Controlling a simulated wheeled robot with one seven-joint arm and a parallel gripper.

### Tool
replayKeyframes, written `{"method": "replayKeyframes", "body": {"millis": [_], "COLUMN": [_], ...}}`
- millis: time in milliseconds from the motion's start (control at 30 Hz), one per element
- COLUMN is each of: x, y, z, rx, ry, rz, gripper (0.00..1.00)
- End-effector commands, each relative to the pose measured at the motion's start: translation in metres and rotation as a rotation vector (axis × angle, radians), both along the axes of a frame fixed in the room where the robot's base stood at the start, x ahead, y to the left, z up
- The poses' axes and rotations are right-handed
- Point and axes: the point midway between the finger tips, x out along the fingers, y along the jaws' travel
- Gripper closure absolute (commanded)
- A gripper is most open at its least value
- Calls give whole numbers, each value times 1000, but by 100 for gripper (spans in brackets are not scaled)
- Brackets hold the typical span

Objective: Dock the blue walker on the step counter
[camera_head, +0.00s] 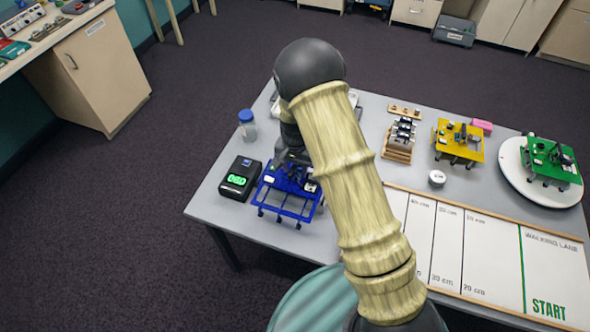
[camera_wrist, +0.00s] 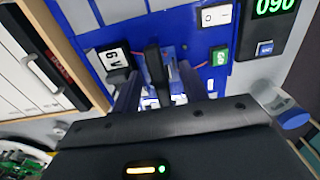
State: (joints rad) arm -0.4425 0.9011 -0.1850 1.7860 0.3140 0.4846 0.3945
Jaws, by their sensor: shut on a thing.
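The blue walker (camera_head: 283,203), a flat blue frame with several legs, is at the table's left part, just right of the step counter (camera_head: 240,180). The counter is a black box with green digits. In the wrist view, the blue walker (camera_wrist: 88,14) lies below my gripper (camera_wrist: 165,88), whose fingers are shut on a dark upright part at its middle. The step counter (camera_wrist: 268,30) shows at upper right, close beside the walker's edge. A narrow gap seems to separate them. Whether the walker's feet touch the table is unclear. My arm hides the fingertips in the head view.
A blue-capped bottle (camera_head: 247,128) stands behind the counter. A yellow walker (camera_head: 458,142), a green walker (camera_head: 549,160) on a white disc, a wooden rack (camera_head: 398,150) and a small round tin (camera_head: 437,178) are to the right. The walking lane board (camera_head: 490,250) fills the front right.

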Motion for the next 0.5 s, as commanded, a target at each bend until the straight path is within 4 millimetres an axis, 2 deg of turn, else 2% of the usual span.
{"method": "replayKeyframes", "body": {"millis": [133,500], "x": [0,0], "y": [0,0], "z": [-14,-19], "rx": [0,2], "ry": [0,-2], "rz": [-2,-1], "gripper": [84,84]}}
